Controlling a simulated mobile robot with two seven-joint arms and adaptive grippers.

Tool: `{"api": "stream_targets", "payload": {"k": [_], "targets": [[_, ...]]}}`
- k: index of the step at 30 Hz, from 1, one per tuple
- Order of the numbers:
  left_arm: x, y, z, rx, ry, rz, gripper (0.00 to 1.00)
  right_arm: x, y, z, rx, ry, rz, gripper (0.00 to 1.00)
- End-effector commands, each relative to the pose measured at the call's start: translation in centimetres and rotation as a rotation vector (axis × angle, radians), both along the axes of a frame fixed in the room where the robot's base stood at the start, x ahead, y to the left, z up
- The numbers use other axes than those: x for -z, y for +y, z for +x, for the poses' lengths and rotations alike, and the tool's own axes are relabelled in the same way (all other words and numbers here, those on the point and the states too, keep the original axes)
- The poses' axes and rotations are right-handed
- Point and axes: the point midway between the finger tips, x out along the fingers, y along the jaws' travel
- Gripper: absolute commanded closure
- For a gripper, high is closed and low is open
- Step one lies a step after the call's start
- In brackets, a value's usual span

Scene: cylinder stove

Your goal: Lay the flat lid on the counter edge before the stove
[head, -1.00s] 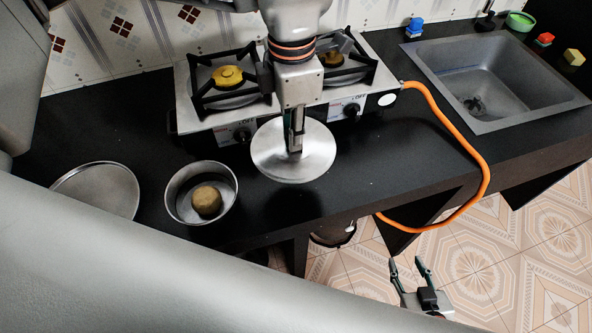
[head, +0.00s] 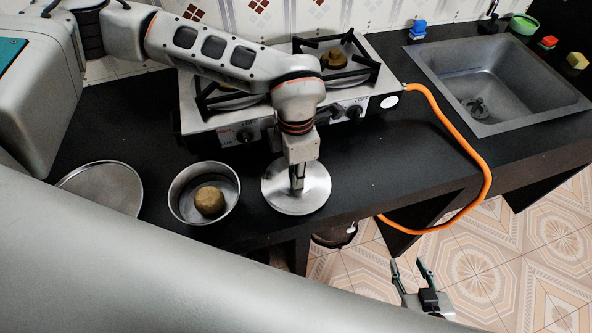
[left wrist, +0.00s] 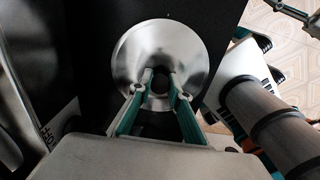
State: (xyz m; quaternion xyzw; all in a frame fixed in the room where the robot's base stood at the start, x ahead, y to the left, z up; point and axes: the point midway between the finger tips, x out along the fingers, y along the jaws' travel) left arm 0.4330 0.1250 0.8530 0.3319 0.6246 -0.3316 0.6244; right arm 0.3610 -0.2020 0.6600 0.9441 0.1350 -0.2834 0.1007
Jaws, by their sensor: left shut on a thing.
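The flat lid (head: 320,190) is a round shiny metal disc, level, at the counter's front edge before the stove (head: 243,130). My left gripper (head: 297,184) points down over its middle. In the left wrist view the lid (left wrist: 197,50) fills the upper centre, and the left fingers (left wrist: 160,80) are shut on its central knob, which they partly hide. The lid is on the counter or just above it; I cannot tell which. My right gripper (head: 407,265) is open and empty, over the floor in front of the counter.
A pot (head: 176,207) with a round brown thing (head: 210,200) inside stands left of the lid. A shallow round metal plate (head: 100,187) lies further left. An orange hose (head: 462,140) loops over the edge at right. The black counter (head: 390,165) is clear right of the lid.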

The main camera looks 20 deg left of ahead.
Motion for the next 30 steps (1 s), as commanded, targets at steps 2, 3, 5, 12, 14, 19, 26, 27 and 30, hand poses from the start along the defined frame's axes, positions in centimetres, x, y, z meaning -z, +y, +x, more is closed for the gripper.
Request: {"api": "stream_targets", "payload": {"k": [2, 3, 5, 12, 14, 19, 26, 27, 30], "targets": [[-0.1, 0.0, 0.1, 0.000, -0.001, 0.000, 1.00, 0.0, 0.0, 0.0, 0.000, 0.000, 0.000, 0.60], [-0.1, 0.0, 0.1, 0.000, -0.001, 0.000, 1.00, 0.0, 0.0, 0.0, 0.000, 0.000, 0.000, 0.60], [-0.1, 0.0, 0.0, 0.000, -0.001, 0.000, 1.00, 0.0, 0.0, 0.0, 0.000, 0.000, 0.000, 0.60], [0.2, 0.0, 0.0, -0.001, -0.001, -0.001, 0.66, 0.3, 0.0, 0.0, 0.000, 0.001, 0.000, 0.60], [0.2, 0.0, 0.0, 0.000, -0.001, 0.000, 0.66, 0.3, 0.0, 0.0, 0.000, 0.001, 0.000, 0.60], [0.2, 0.0, 0.0, 0.000, -0.001, -0.001, 0.66, 0.3, 0.0, 0.0, 0.001, 0.000, -0.001, 0.60], [-0.7, 0.0, 0.1, -0.001, -0.003, -0.001, 0.66, -0.2, 0.0, 0.1, 0.000, -0.004, 0.001, 0.60], [-1.2, 0.0, 0.2, -0.001, -0.004, -0.001, 0.66, -0.2, 0.0, 0.2, 0.000, -0.005, 0.001, 0.60], [-3.0, 0.0, 0.2, -0.001, -0.006, -0.002, 0.66, -0.2, 0.0, 0.2, 0.000, -0.006, 0.001, 0.60]]}}
